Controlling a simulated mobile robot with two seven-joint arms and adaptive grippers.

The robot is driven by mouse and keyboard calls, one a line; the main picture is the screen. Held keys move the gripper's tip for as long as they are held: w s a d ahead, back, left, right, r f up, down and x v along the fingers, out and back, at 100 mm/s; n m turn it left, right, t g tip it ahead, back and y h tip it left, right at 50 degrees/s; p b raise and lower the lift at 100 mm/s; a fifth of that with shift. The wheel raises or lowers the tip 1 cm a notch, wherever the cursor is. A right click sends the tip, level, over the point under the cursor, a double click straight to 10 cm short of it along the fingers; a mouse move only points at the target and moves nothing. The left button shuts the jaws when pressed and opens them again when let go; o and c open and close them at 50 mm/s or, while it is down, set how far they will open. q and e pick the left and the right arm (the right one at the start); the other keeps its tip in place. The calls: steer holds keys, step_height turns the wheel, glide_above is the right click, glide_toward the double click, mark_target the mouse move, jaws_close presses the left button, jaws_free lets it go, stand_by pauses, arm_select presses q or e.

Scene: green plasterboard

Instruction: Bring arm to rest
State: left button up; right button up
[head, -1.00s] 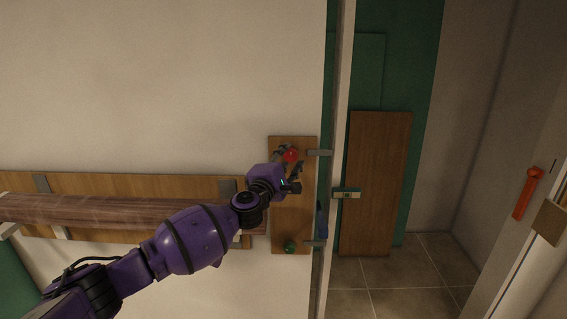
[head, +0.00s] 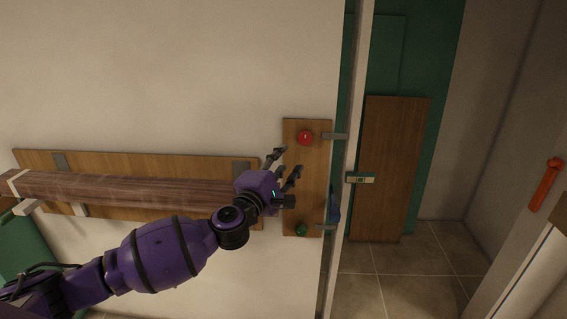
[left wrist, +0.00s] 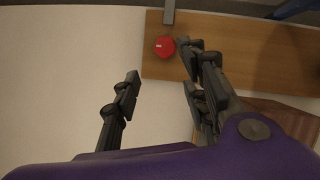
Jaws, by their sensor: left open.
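My left arm is purple and reaches in from the lower left of the head view. Its left gripper (head: 287,163) is open and empty, with its fingers spread. It is in front of the left edge of a wooden wall panel (head: 306,180), below and left of a round red knob (head: 305,137). The left wrist view also shows the open fingers (left wrist: 158,90), with the red knob (left wrist: 164,46) beyond them on the panel. The knob and the fingers look apart. My right gripper is not in view.
A green knob (head: 301,229) sits low on the panel. A long wooden bar (head: 130,190) runs along the wall behind my arm. Right of the panel, a doorway edge (head: 352,120) opens onto a tiled floor (head: 430,270). An orange handle (head: 545,184) is at far right.

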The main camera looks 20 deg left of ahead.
arm_select(q)
steer(key=s+d+r+m+h, duration=0.25)
steer(key=d+m+h, duration=0.2)
steer(key=m, duration=0.25)
steer(key=s+d+f+m+g+h, duration=0.2)
steer(key=s+d+f+m+h, duration=0.25)
steer(key=d+m, duration=0.35)
steer(key=s+a+f+m+g+y, duration=0.1)
steer(key=s+f+m+g+y, duration=0.3)
steer(key=f, duration=0.6)
steer(key=s+a+f+m+t, duration=0.1)
steer(key=s+f, duration=0.5)
steer(key=f, duration=0.4)
steer(key=s+a+f+m+g+y, duration=0.1)
steer(key=s+f+m+g+y, duration=0.3)
steer(key=f, duration=0.7)
steer(key=s+a+f+n+y, duration=0.1)
steer(key=s+a+f, duration=0.1)
steer(key=s+f, duration=0.4)
steer(key=s+a+f+n+g+y, duration=0.1)
steer(key=s+f, duration=0.5)
steer(key=s, duration=0.8)
steer(key=shift+s+a+n+y, duration=0.3)
steer(key=shift+a+n, duration=0.15)
steer(key=shift+n, duration=0.35)
steer(key=shift+f, duration=0.1)
